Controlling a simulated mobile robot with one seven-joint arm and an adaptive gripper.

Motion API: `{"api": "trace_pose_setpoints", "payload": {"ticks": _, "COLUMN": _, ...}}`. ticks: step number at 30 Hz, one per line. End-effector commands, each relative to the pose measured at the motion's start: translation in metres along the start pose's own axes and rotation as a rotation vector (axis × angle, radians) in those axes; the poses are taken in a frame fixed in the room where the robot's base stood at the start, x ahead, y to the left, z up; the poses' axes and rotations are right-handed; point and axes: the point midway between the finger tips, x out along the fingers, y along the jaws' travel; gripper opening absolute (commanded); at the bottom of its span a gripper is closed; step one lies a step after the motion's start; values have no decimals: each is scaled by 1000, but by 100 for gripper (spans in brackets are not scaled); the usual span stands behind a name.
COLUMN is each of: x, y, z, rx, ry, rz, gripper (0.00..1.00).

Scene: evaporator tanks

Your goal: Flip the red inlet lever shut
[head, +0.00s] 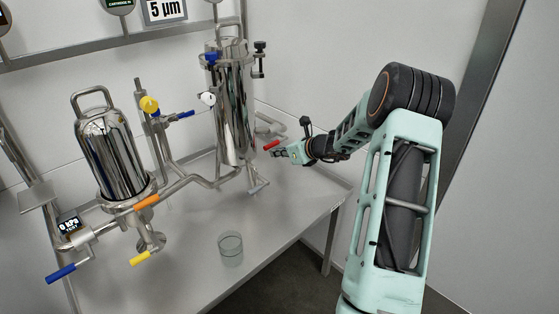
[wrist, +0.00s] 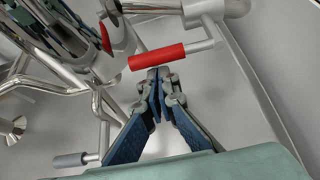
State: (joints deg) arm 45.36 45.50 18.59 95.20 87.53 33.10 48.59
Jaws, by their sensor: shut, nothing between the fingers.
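The red inlet lever (head: 271,145) sticks out to the right of the tall steel tank (head: 232,110) in the head view. In the wrist view the lever's red sleeve (wrist: 157,57) lies nearly level across the picture, on a bent metal rod joined to a steel pipe fitting. My gripper (head: 280,152) is beside the lever's red end. In the wrist view my gripper (wrist: 156,74) is shut and empty, its tips just below the sleeve. I cannot tell whether they touch it.
A grey-handled lever (head: 258,187) is below the tall tank. A shorter tank (head: 107,150) with orange, yellow and blue handles stands left. A glass beaker (head: 230,248) sits on the steel table (head: 190,240). The table's right edge runs below my arm.

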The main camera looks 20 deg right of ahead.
Motion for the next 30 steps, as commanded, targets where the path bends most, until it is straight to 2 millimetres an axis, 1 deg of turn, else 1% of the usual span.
{"api": "trace_pose_setpoints", "payload": {"ticks": 14, "x": -2, "y": 0, "z": 3, "rx": 2, "ry": 0, "rz": 2, "gripper": 0}}
{"api": "trace_pose_setpoints", "payload": {"ticks": 30, "x": -5, "y": 1, "z": 10, "rx": 62, "ry": -1, "rz": 38, "gripper": 0}}
